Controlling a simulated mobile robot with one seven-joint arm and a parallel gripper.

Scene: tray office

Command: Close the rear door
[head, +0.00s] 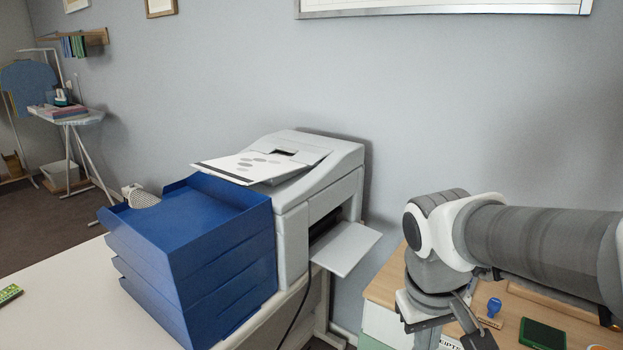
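A light grey printer (292,235) stands on the white desk against the wall. On its right side a flat grey door (346,248) is folded down and sticks out roughly level to the right. A dark opening (325,222) shows in the printer's side above and behind this door. My gripper (452,338) is at the bottom edge of the view, to the right of and lower in the picture than the door, apart from it. Its fingertips are cut off or hidden, so I cannot tell how far apart they are.
A blue stack of trays (195,265) stands in front of the printer. A printed sheet (250,166) lies on the printer top. At right, a wooden-topped cabinet (385,286) bears a blue stamp (493,309) and a green pad (541,334). A dark cable hangs below the printer.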

